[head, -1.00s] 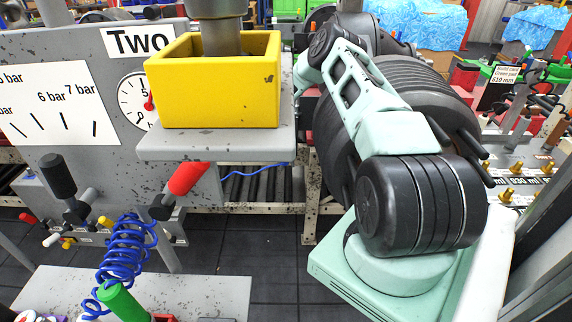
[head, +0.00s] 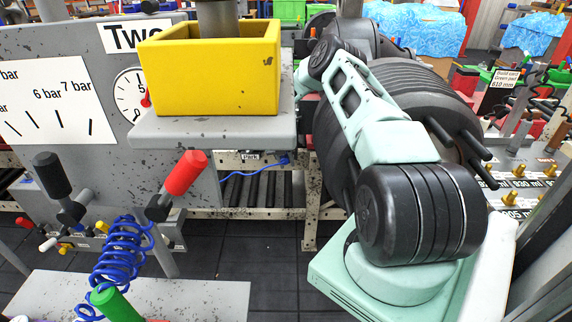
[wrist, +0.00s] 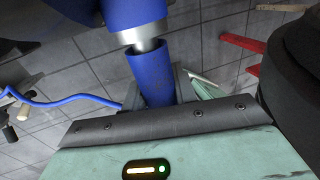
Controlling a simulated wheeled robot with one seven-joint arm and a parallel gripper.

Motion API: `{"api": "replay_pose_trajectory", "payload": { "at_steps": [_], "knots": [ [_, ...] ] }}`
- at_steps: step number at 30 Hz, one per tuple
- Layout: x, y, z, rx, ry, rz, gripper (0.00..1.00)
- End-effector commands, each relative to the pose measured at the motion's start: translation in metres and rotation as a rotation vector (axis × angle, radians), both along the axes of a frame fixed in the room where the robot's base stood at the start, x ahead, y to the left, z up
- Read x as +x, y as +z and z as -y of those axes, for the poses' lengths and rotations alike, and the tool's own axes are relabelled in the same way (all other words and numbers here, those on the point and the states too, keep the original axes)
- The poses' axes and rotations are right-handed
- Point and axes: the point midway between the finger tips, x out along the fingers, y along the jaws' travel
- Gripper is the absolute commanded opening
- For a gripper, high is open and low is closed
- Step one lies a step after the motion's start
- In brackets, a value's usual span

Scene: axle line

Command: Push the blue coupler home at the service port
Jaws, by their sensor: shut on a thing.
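The blue coupler (wrist: 152,80) shows in the wrist view as a blue cylinder just beyond the dark bar of my gripper. My gripper (wrist: 158,98) is shut on it; its fingers are partly hidden. A silver collar (wrist: 140,41) sits at the coupler's far end, in line with it. Beyond the collar is a larger blue body (wrist: 100,20), cut by the frame's top; I cannot tell if this is the service port. How far the coupler is seated is not clear. In the head view my arm hides the gripper and coupler.
A blue hose (wrist: 65,103) runs left of my gripper. A dark rounded body (wrist: 295,70) stands close on the right. In the head view, a yellow bin (head: 215,75) sits on a grey shelf (head: 215,133), with red-handled lever (head: 185,172) and coiled blue hose (head: 122,252) below.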

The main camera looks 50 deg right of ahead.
Motion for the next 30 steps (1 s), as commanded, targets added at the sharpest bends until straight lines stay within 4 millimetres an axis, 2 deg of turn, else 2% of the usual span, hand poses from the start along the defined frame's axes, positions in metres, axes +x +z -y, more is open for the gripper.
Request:
{"api": "replay_pose_trajectory", "payload": {
  "at_steps": [6,7,9,10,20,23,30],
  "knots": [
    [0.004,-0.001,0.005,0.0,-0.002,0.002,0.02],
    [0.004,0.0,0.005,0.001,-0.001,0.002,0.31],
    [0.004,0.0,0.005,0.0,-0.001,0.001,0.5],
    [0.004,0.0,0.005,0.0,-0.001,0.001,0.53],
    [0.005,0.004,0.004,0.001,0.0,0.001,0.53],
    [0.007,0.016,0.003,0.0,0.0,0.001,0.53],
    [0.017,0.069,-0.006,-0.001,0.001,0.002,0.53]
  ]
}}
